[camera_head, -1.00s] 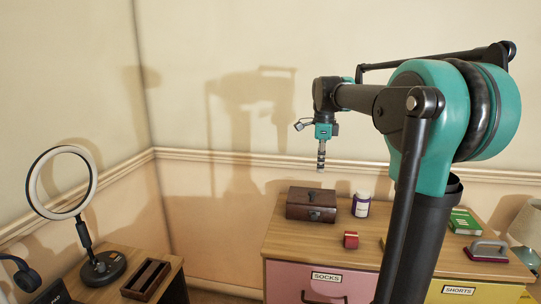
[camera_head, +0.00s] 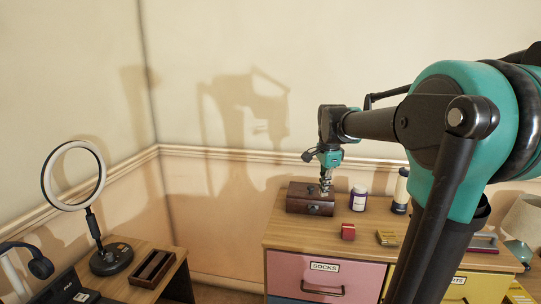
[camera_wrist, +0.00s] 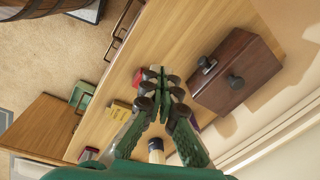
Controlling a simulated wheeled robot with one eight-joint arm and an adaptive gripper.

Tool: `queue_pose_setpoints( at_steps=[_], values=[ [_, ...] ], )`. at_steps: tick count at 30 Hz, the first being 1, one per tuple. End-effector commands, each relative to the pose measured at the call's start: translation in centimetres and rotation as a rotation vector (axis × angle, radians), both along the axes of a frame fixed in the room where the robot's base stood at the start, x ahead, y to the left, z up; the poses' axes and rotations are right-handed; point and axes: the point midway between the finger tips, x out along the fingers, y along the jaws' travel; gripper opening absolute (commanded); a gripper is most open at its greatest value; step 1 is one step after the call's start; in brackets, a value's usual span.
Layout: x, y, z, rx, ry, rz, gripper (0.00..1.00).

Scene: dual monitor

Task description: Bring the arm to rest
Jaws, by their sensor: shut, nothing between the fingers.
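My gripper (camera_head: 326,182) hangs pointing down at the end of my arm, in front of the wooden box in the head view. In the wrist view my gripper (camera_wrist: 158,78) has its green fingers together with nothing between them. The brown wooden box (camera_head: 303,198) with dark knobs sits on the dresser top; it also shows in the wrist view (camera_wrist: 232,70), to the right of the fingers. I cannot tell how far the fingertips are from the box.
A ring light (camera_head: 72,177) stands on the left desk, beside a dark wooden tray (camera_head: 152,268).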

Motion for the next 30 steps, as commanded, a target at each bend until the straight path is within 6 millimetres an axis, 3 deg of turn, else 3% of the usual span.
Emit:
queue_pose_setpoints(
  at_steps=[5,12,18,24,30],
  values=[
    [-3.3,-0.4,-4.4,-0.032,-0.049,0.249,0.00],
    [-10.9,-1.0,-13.0,-0.140,-0.143,0.759,0.00],
    [-17.1,-1.3,-18.7,-0.251,-0.196,1.121,0.00],
    [-20.1,-1.4,-21.1,-0.314,-0.216,1.297,0.00],
    [-20.4,-1.4,-21.4,-0.323,-0.218,1.320,0.00]
  ],
)
